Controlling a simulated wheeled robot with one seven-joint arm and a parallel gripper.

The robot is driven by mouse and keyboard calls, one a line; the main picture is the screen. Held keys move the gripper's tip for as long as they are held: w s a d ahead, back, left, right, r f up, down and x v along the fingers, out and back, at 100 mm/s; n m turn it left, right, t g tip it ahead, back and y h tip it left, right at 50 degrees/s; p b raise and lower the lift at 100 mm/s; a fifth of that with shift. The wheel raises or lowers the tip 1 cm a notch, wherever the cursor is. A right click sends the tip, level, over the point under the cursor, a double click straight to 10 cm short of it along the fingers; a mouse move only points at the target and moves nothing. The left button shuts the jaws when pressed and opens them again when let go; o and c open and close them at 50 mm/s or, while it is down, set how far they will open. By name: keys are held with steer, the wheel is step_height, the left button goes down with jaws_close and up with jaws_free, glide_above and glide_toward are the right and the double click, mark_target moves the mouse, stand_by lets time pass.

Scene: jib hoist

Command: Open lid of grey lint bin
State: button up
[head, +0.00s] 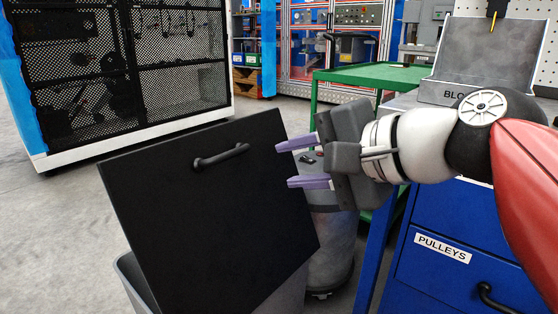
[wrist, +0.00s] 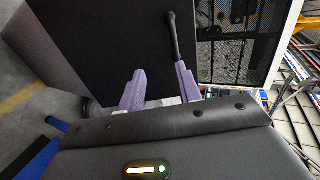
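The black lid (head: 207,215) stands raised and steeply tilted over the grey lint bin (head: 130,272), whose rim and side show at the bottom of the head view. The lid's black bar handle (head: 221,157) is on its upper face. It also shows in the wrist view (wrist: 174,36), close to the tip of the right finger; I cannot tell whether they touch. My gripper (head: 283,165) is right of the handle, its purple fingers apart and pointing left towards the lid. In the wrist view the gap between the fingers (wrist: 159,70) is empty. The bin's inside is hidden.
A blue drawer cabinet (head: 455,262) labelled PULLEYS stands at the right. A green table (head: 375,76) and a grey cylindrical container (head: 331,245) are behind my gripper. A mesh-fronted cabinet (head: 120,70) stands at the back left. The floor left of the bin is clear.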

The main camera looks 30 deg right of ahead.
steer(key=shift+s+d+r, duration=0.15)
steer(key=shift+s+r, duration=0.1)
steer(key=shift+s, duration=0.2)
